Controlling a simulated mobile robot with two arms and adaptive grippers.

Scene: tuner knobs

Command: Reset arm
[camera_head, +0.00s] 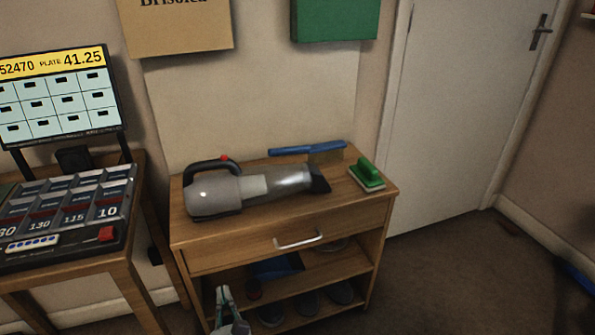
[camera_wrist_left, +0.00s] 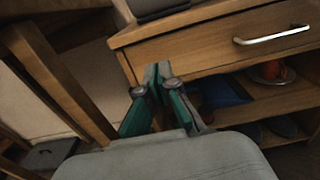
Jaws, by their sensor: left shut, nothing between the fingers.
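My left gripper (camera_head: 224,296) shows at the bottom of the head view, in front of the lower left of a wooden cabinet (camera_head: 228,262). Its fingers are shut with nothing between them. In the left wrist view the gripper (camera_wrist_left: 156,78) has green fingers closed together, in front of the cabinet's left front corner. Whether it touches the cabinet cannot be told. My right gripper is in neither view.
A handheld vacuum (camera_head: 250,188), a blue-handled brush (camera_head: 308,149) and a green scrubber (camera_head: 366,175) lie on the cabinet. Its drawer (camera_head: 285,247) is shut.

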